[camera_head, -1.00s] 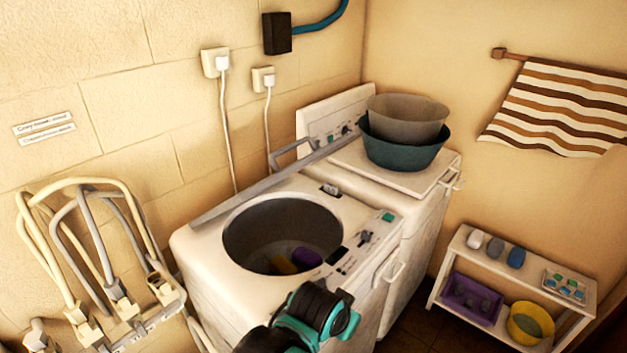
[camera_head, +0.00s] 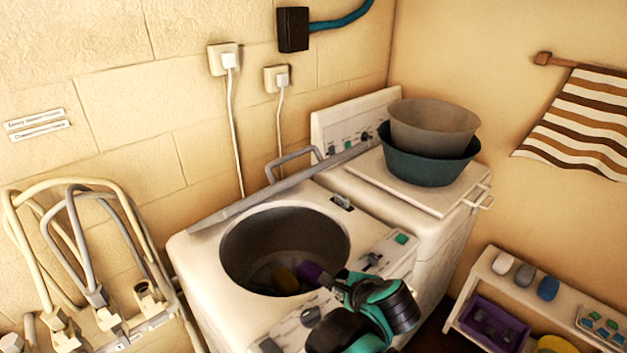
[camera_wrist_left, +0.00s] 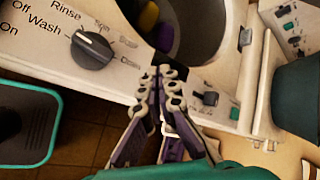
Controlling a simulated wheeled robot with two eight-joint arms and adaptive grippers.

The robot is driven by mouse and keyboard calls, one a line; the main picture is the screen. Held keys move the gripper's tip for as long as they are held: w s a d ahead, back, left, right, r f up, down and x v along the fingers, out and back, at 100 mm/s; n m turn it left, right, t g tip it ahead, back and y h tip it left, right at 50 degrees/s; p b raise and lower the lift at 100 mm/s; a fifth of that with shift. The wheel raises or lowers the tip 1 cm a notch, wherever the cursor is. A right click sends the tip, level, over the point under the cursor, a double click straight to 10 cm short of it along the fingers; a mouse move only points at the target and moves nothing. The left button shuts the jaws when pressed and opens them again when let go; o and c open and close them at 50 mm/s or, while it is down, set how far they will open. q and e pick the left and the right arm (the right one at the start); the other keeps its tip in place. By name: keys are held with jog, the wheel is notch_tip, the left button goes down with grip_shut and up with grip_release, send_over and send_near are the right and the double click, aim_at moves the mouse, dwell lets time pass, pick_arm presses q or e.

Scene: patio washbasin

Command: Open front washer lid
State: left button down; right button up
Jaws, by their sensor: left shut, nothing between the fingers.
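The front washer (camera_head: 215,285) is white with a round dark drum opening (camera_head: 250,238) on top. Its grey lid (camera_head: 265,195) stands raised along the back edge, seen nearly edge-on, with a loop handle (camera_head: 293,160); the opening is uncovered. Yellow and purple items lie in the drum. My left arm crosses the front panel in the head view, its fingers mostly hidden. In the left wrist view my left gripper (camera_wrist_left: 164,85) is shut and empty above the panel's front edge, between the wash dial (camera_wrist_left: 92,50) and the switches. My right gripper is not in view.
A second white unit behind the washer carries two stacked basins (camera_head: 430,145). A low shelf (camera_head: 480,310) with small items stands at right. A hose rack (camera_head: 100,310) stands at left. In the wrist view, a teal-rimmed container (camera_wrist_left: 30,125) stands at left on the floor.

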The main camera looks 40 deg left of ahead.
pick_arm(q)
jog(key=w+a+r+m+g+y+p, duration=0.1)
jog(key=w+r+m+y, duration=0.1)
jog(key=r+m+y, duration=0.45)
jog(key=w+a+r+m+g+y+p, duration=0.1)
jog(key=w+r+m+g+y, duration=0.2)
jog(key=r, duration=0.6)
jog(key=a+r+n+t+y+b, duration=0.1)
jog(key=a+r, duration=0.2)
jog(key=a, duration=0.9)
jog(key=shift+w+a+r, duration=0.15)
jog(key=shift+w+a, duration=0.2)
jog(key=shift+w, duration=0.05)
